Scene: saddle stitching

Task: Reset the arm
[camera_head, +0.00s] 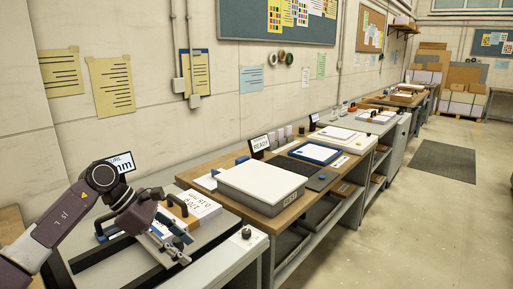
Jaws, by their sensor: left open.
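My left arm comes in from the lower left, and its gripper (177,243) hangs over the near workstation. The gripper is open, with nothing visible between its fingers. Beside and behind it, a stack of white printed sheets (203,207) lies on the station. My arm and gripper hide part of the station and a small display (122,162) behind the wrist. My right gripper is not in view.
A grey bin with a white top (262,181) stands on the wooden bench to the right. Farther along are a blue-edged tray (315,152) and a "READY" display (260,143). A black knob (246,233) sits on the station's right edge. The floor (400,225) at right is clear.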

